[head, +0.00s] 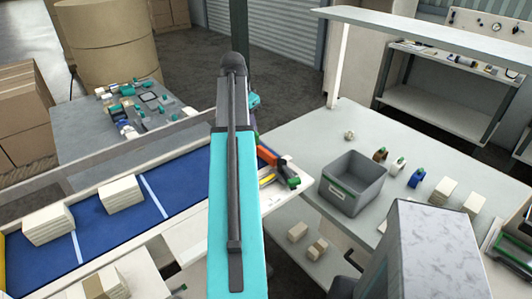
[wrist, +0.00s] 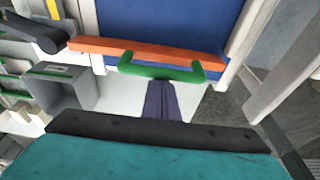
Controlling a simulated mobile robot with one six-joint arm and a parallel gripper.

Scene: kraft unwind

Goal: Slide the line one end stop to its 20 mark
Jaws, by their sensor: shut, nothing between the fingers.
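The end stop is an orange bar (head: 268,157) with a green handle (head: 292,182) at the right end of the blue belt, partly hidden by my turquoise arm. In the wrist view the orange bar (wrist: 145,53) lies across the belt's end, with the green handle (wrist: 162,71) on its near side. My gripper (wrist: 160,86) is shut and empty, its dark fingers pointing at the handle's middle. Whether the tips touch the handle I cannot tell. In the head view the gripper is hidden behind my arm. A yellow strip (head: 268,180) lies beside the bar; its marks are unreadable.
The blue belt (head: 178,192) carries stacks of pale boards (head: 121,194) at left. A grey bin (head: 353,182) stands on the right table (head: 320,131) among small blocks. In the wrist view a dark rounded lever (wrist: 35,35) sits by the bar's left end.

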